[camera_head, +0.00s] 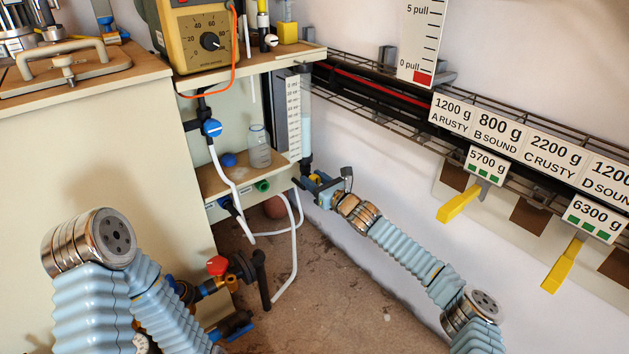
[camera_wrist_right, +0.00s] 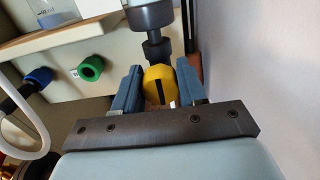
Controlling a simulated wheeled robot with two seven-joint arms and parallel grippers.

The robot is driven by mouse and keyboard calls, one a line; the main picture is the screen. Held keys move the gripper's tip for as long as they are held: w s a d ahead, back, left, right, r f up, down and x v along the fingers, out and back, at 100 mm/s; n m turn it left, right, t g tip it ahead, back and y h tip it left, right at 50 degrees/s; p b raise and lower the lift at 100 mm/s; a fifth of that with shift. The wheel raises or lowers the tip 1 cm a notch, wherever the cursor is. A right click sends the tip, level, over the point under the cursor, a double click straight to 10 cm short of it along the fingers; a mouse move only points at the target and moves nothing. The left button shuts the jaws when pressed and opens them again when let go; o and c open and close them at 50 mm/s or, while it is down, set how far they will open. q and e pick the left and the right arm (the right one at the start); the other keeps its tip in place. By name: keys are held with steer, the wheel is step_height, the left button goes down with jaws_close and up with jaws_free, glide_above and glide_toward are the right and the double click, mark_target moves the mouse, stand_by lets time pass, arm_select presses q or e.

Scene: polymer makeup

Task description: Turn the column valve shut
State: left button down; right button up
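The column valve has a round yellow knob (camera_wrist_right: 159,84) with a dark slot that stands upright in the right wrist view. It sits below a dark pipe fitting at the foot of the clear column (camera_head: 306,135). My right gripper (camera_head: 321,186) is at the column's foot in the head view. In the right wrist view its two blue fingers (camera_wrist_right: 159,90) lie one on each side of the knob, and both seem to touch it. In the head view the gripper hides most of the knob. My left arm is at the lower left; its gripper is not visible.
A small shelf (camera_head: 216,187) with a glass jar (camera_head: 260,147) stands left of the column. White hoses (camera_head: 296,246) hang below it. A red-handled valve (camera_head: 218,266) on pipework is lower down. The wall and wire rack (camera_head: 372,104) are close on the right.

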steer(key=shift+c, duration=1)
steer(key=m+p, duration=0.2)
steer(key=m, duration=0.1)
steer(key=shift+r+p, duration=0.3)
steer(key=shift+p, duration=0.1)
steer(key=shift+f+m, duration=0.25)
steer(key=shift+m, duration=0.45)
steer(key=o, duration=1)
steer(key=shift+d, duration=0.1)
steer(key=p+v, duration=0.1)
steer(key=v, duration=1.2)
steer(key=shift+s+d+p, duration=0.2)
steer(key=shift+s+p, duration=0.1)
steer(key=shift+o, duration=0.2)
